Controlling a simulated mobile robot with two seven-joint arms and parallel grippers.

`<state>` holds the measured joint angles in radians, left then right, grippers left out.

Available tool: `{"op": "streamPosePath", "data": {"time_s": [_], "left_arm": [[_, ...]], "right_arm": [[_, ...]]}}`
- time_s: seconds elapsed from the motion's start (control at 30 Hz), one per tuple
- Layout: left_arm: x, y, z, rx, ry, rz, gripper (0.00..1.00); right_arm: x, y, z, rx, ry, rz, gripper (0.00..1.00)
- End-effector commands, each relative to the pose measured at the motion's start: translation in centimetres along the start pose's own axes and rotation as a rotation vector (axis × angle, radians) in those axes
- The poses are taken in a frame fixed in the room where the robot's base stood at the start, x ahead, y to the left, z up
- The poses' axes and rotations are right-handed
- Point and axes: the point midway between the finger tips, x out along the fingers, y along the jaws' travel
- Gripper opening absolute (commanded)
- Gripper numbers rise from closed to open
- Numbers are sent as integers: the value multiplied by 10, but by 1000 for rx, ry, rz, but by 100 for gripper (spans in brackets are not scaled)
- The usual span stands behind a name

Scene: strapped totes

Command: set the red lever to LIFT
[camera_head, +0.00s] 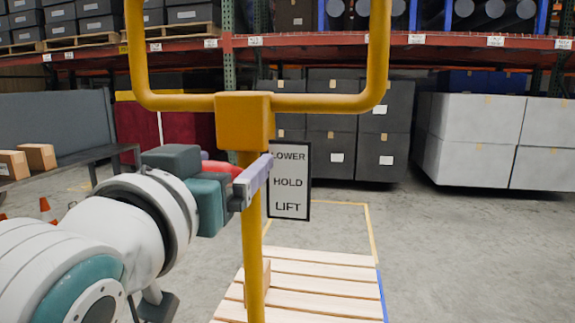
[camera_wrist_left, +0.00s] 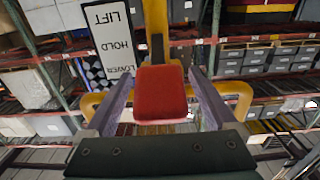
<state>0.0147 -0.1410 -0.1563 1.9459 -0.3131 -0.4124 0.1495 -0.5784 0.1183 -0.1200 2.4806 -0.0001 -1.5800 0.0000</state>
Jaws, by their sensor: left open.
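The red lever (camera_head: 222,167) shows partly in the head view beside the yellow post, largely hidden by my left gripper (camera_head: 240,168). In the left wrist view, the lever's red end (camera_wrist_left: 160,95) lies between the two purple fingers, with gaps on both sides. My left gripper is open around it. The label plate (camera_head: 289,181) reads LOWER, HOLD, LIFT from top to bottom; it appears upside down in the wrist view (camera_wrist_left: 113,45). The lever is near the height of LOWER in the head view, but its exact setting is hard to tell. My right gripper is not in view.
A yellow handle loop (camera_head: 243,122) and post (camera_head: 252,250) stand close to my left gripper. A wooden pallet (camera_head: 315,285) lies below. Grey totes (camera_head: 380,140) and white totes (camera_head: 475,135) stand behind. Open floor lies at the right.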

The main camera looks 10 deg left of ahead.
Motion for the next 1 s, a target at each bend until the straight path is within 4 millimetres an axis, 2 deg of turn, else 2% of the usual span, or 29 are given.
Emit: {"op": "streamPosePath", "data": {"time_s": [0.2, 1.0], "left_arm": [[0, 0, 0, -1, -1, 0, 90], [0, 0, 0, -1, 0, 1, 0]], "right_arm": [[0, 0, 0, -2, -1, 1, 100], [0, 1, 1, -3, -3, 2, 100]]}}
